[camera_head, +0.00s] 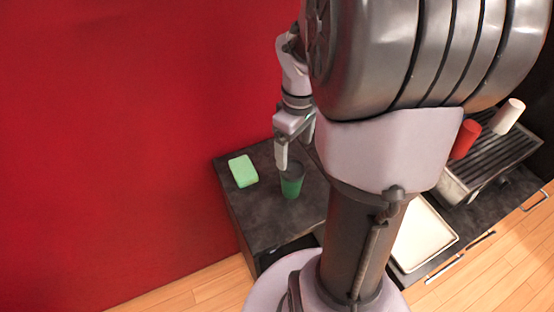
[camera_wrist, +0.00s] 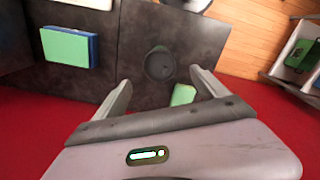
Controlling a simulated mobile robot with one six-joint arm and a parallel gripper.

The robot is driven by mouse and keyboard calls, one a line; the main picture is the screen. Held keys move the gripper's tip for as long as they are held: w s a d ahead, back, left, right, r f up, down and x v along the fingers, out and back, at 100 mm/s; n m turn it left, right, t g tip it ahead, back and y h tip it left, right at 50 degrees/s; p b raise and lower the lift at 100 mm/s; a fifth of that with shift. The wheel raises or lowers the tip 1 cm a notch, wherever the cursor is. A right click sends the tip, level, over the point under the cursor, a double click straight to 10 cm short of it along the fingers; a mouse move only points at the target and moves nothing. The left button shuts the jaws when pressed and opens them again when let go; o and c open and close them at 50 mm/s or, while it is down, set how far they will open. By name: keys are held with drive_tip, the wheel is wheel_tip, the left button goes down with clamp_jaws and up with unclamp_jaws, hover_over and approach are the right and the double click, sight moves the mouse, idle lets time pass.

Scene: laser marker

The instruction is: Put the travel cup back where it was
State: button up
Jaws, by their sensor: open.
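The travel cup, a green cup with a dark top (camera_head: 291,188), stands upright on the dark counter (camera_head: 268,225) in the head view. In the wrist view its dark round top (camera_wrist: 159,65) shows from above, just beyond the space between my fingertips. My gripper (camera_head: 281,158) is open and empty, pointing down at the cup; the wrist view shows its two spread fingers (camera_wrist: 160,77). In the head view a finger overlaps the cup's rim; I cannot tell whether they touch.
A light green block (camera_head: 243,171) lies left of the cup. A white tray (camera_head: 424,236), a red cup (camera_head: 465,139) and a white cup (camera_head: 508,116) on a slatted machine are to the right. A green and blue block (camera_wrist: 68,47) shows in the wrist view. A red wall stands alongside.

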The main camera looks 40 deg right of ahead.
drive_tip(key=s+a+r+m+t+y, duration=0.15)
drive_tip(key=a+r, duration=0.25)
drive_tip(key=a, duration=0.4)
drive_tip(key=s+a+r+m+t, duration=0.2)
drive_tip(key=s+a+r+m, duration=0.1)
drive_tip(key=a, duration=0.5)
drive_tip(key=s+a+r+m+t+y, duration=0.15)
drive_tip(key=a+r, duration=0.25)
drive_tip(key=a, duration=0.4)
wheel_tip(320, 180, down, 9)
drive_tip(key=s+h+b, duration=0.1)
drive_tip(key=b, duration=0.7)
drive_tip(key=shift+m+t+b, duration=0.3)
drive_tip(key=shift+m+t, duration=0.1)
